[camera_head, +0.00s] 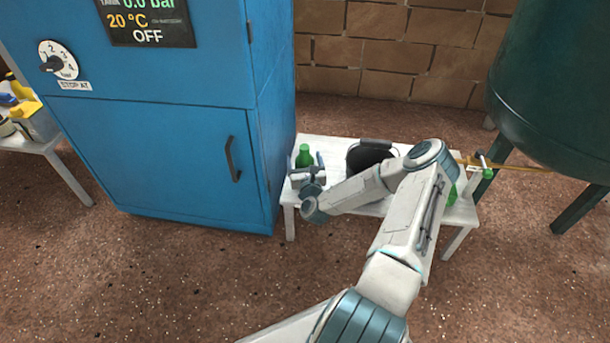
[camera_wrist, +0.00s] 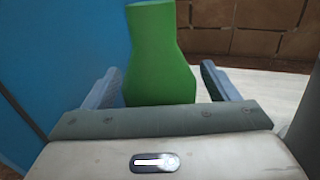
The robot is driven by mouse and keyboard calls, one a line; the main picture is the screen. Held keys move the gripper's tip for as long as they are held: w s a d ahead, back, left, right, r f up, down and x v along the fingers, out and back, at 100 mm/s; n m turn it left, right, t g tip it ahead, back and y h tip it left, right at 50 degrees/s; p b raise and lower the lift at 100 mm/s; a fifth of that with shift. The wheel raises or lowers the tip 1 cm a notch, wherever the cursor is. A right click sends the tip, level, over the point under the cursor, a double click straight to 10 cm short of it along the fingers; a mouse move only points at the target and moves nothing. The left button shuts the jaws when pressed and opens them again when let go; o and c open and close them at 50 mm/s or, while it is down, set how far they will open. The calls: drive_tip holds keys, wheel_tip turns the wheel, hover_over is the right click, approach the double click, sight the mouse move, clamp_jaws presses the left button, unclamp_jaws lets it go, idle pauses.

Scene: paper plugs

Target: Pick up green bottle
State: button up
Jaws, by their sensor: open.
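A green bottle (camera_head: 304,156) stands upright at the left end of a white table (camera_head: 317,142), close to the blue cabinet. My gripper (camera_head: 309,172) is in front of it in the head view. In the wrist view the green bottle (camera_wrist: 160,55) rises between the two open fingers of my gripper (camera_wrist: 163,88), with a gap on each side. The bottle's lower part is hidden behind the gripper body. Another green object (camera_head: 452,195) shows at the right end of the table, mostly hidden by my arm.
The blue cabinet (camera_head: 185,150) stands just left of the table. A black rounded object (camera_head: 368,154) is on the table behind my arm. A dark green tank (camera_head: 560,90) is at the right. A brick wall (camera_head: 385,70) is behind.

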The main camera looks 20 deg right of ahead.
drive_tip(key=shift+w, duration=0.2)
drive_tip(key=c, duration=1)
drive_tip(key=shift+o, duration=0.2)
